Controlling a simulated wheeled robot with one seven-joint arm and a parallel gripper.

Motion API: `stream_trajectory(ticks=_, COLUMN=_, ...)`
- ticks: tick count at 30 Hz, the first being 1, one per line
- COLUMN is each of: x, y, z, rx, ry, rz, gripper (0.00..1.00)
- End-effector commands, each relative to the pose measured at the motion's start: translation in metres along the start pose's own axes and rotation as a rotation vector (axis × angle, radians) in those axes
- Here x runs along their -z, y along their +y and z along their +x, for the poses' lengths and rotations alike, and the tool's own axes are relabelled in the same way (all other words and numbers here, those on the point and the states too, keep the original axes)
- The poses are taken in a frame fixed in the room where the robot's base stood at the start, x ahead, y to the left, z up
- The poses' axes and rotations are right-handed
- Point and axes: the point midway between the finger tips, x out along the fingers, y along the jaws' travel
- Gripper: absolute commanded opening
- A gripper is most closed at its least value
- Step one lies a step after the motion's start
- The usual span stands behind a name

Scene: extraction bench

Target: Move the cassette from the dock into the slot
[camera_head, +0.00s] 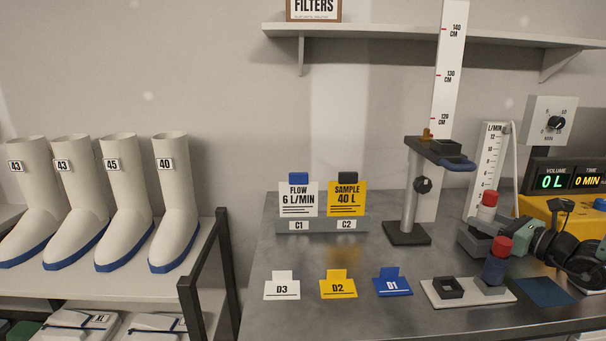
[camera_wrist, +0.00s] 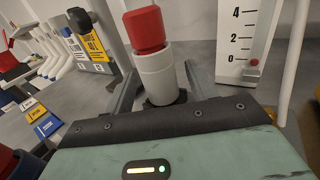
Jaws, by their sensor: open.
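A white cassette (camera_head: 487,208) with a red cap stands upright toward the right of the bench. It also shows in the wrist view (camera_wrist: 156,72), upright between my fingers. My gripper (camera_head: 483,239) is open around it, one finger on each side; the wrist view (camera_wrist: 160,90) shows this too. Whether a finger touches it I cannot tell. The left socket (camera_head: 449,288) is empty. A pole stand (camera_head: 411,190) carries a dark holder (camera_head: 440,150) with a blue lever. Neither dock nor slot is labelled.
A flow scale (camera_head: 487,155) stands behind the cassette. A FLOW card (camera_head: 298,199) and a SAMPLE card (camera_head: 346,199) stand in a grey rack at the back. Cards D3 (camera_head: 282,288), D2 (camera_head: 338,287) and D1 (camera_head: 392,285) stand in front. Bench between is clear.

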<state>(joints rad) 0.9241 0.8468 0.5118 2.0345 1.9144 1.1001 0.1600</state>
Motion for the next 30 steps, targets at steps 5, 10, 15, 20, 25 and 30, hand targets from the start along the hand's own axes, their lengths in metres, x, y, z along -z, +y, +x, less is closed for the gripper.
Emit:
stream_trajectory(ticks=5, x=0.000, y=0.000, z=0.000, rx=0.000, ry=0.000, rz=0.000, gripper=0.20)
stream_trajectory(ticks=10, x=0.000, y=0.000, z=0.000, rx=0.000, ry=-0.001, rz=0.000, gripper=0.00)
stream_trajectory(ticks=15, x=-0.002, y=0.000, z=0.000, rx=0.000, ry=-0.001, rz=0.000, gripper=0.00)
stream_trajectory(ticks=20, x=-0.007, y=0.000, z=0.000, rx=0.000, ry=-0.001, rz=-0.001, gripper=0.00)
stream_trajectory(ticks=25, x=-0.012, y=0.000, z=0.000, rx=0.000, ry=-0.001, rz=-0.001, gripper=0.00)
stream_trajectory(ticks=30, x=-0.017, y=0.000, z=0.000, rx=0.000, ry=-0.001, rz=-0.001, gripper=0.00)
